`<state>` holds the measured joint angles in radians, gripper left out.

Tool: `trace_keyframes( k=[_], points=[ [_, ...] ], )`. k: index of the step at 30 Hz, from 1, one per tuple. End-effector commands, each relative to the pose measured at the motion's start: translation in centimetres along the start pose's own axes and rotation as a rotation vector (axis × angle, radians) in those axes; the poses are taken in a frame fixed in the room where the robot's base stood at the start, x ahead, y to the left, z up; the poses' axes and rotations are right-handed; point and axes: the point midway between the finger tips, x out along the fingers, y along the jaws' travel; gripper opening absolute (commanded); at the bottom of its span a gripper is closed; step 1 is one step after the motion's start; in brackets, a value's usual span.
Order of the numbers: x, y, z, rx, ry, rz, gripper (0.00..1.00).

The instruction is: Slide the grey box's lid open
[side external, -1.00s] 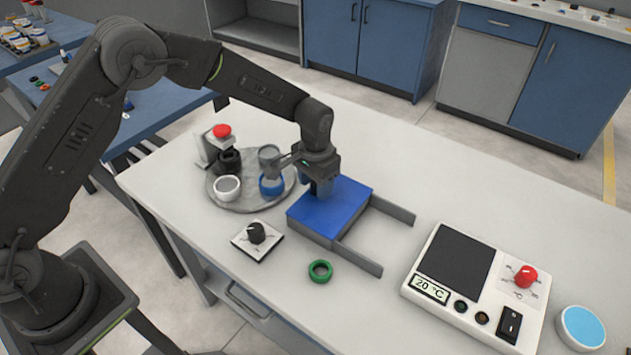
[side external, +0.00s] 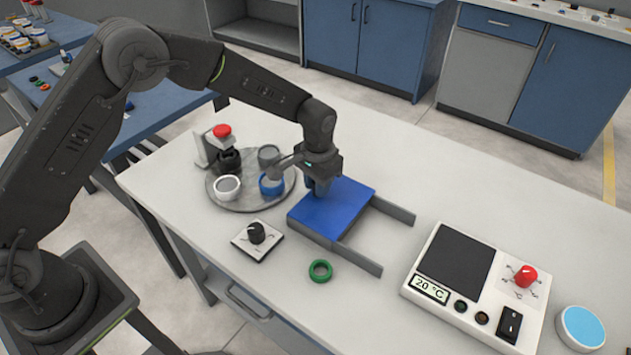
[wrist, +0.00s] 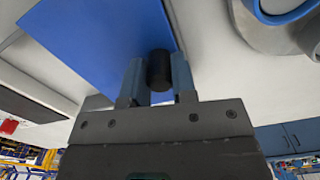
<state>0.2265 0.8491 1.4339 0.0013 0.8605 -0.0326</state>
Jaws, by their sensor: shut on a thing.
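The grey box (side external: 316,239) stands on the white table, with two grey rails (side external: 359,258) reaching out to its right. Its flat blue lid (side external: 333,208) covers the box top. My gripper (side external: 319,190) is over the lid's far left part. In the wrist view the lid (wrist: 105,45) fills the upper left, and a dark round knob (wrist: 159,70) sits between the two fingers of my gripper (wrist: 158,82). The gripper is shut on this knob. In the side view the knob is hidden behind the fingers.
A round grey tray (side external: 245,203) with several cups and a blue ring (side external: 271,185) lies to the left. A dial plate (side external: 257,239) and a green ring (side external: 320,271) are in front. A hotplate device (side external: 476,287) stands on the right. Table beyond the box is clear.

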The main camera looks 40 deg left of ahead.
Motion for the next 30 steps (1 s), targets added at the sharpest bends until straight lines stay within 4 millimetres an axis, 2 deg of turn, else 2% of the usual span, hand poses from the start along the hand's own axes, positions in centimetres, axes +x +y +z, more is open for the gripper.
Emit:
trace_keyframes(
  k=[6,10,14,22,23,30],
  points=[
    [0.0,5.3,-1.1,0.008,0.005,0.002,0.0],
    [-0.1,7.7,-1.6,0.005,0.005,0.002,0.0],
    [-0.1,8.6,-1.7,0.003,0.004,0.001,0.0],
    [-0.1,8.7,-1.7,0.001,0.004,0.001,0.0],
    [-0.1,8.7,-1.8,0.001,0.004,0.001,0.27],
    [-0.1,8.6,-1.7,0.001,0.003,0.001,0.5]
  ],
)
